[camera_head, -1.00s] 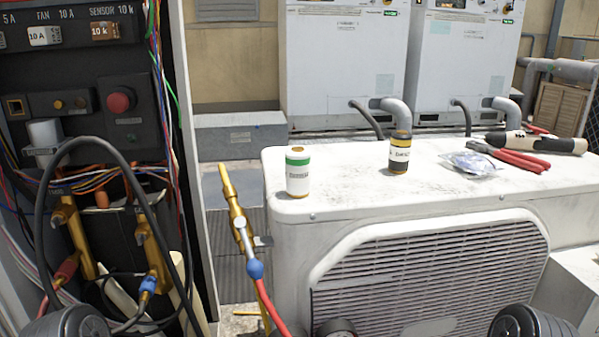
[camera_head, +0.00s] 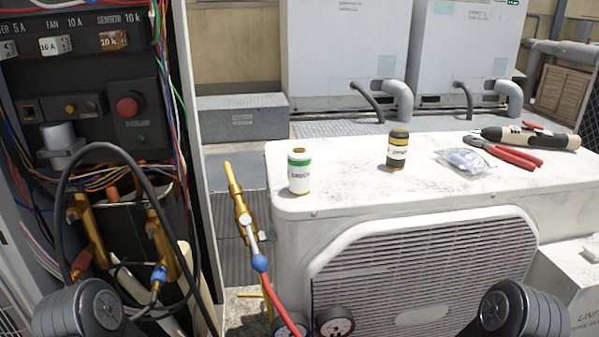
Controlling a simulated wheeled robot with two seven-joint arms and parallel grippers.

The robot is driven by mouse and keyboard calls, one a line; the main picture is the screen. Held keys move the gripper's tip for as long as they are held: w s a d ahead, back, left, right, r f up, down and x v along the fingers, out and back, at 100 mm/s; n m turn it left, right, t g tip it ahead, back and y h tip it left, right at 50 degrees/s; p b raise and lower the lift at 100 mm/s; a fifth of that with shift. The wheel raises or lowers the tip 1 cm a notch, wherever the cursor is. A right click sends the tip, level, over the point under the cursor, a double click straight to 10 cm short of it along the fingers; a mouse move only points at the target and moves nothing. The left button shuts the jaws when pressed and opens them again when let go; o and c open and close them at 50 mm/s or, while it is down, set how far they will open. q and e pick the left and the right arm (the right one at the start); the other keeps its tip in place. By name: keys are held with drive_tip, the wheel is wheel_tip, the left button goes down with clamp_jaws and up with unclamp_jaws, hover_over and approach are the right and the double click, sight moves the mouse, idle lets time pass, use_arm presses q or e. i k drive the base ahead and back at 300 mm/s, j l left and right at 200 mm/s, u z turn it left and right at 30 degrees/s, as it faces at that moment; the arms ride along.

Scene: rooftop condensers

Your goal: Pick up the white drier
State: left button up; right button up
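The white drier (camera_head: 299,172) is a small white cylinder with a green band and a copper-coloured top. It stands upright on the left part of the white condenser's top (camera_head: 350,190). A dark drier with a yellow-and-white label (camera_head: 397,150) stands upright to its right. Two dark rounded parts of my arms show at the bottom left and bottom right. Both grippers are out of the picture, and nothing of mine touches the white drier.
Red-handled pliers (camera_head: 505,153), a clear plastic bag (camera_head: 465,160) and a black-and-cream tool (camera_head: 530,138) lie on the condenser's right side. A brass valve with a red hose (camera_head: 240,215) rises left of the condenser. An open electrical panel (camera_head: 110,100) stands at left.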

sight(298, 158)
drive_tip(key=k, duration=0.6)
drive_tip(key=z, duration=1.45)
drive_tip(key=k+j, duration=0.1)
drive_tip(key=j, duration=0.45)
drive_tip(key=k+j+z, duration=0.1)
drive_tip(key=j, duration=0.4)
